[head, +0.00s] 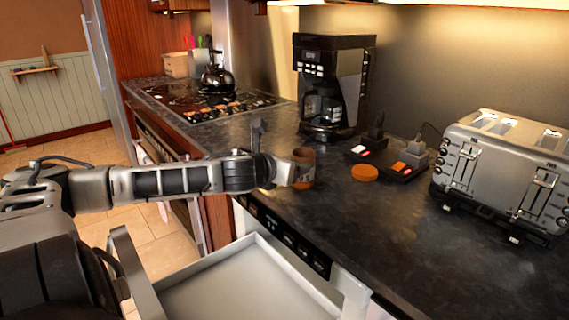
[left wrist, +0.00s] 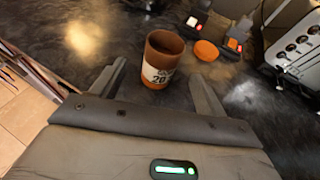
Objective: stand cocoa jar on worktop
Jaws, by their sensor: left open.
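The cocoa jar (head: 304,164) is a brown, open-topped cylinder with a pale printed label. It stands upright on the dark worktop (head: 330,215), near the front edge. The left wrist view also shows the jar (left wrist: 164,52), its rim up and its label facing the camera. My left gripper (head: 277,158) is open beside the jar. In the left wrist view its two fingers (left wrist: 159,70) are spread, one to each side of the jar, with visible gaps between. My right gripper is out of view.
An open, empty light drawer (head: 245,285) sticks out below the worktop. An orange disc (head: 364,173) lies right of the jar, by a black power strip (head: 388,165) with plugs. A coffee maker (head: 333,85) stands behind, a toaster (head: 500,170) at right.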

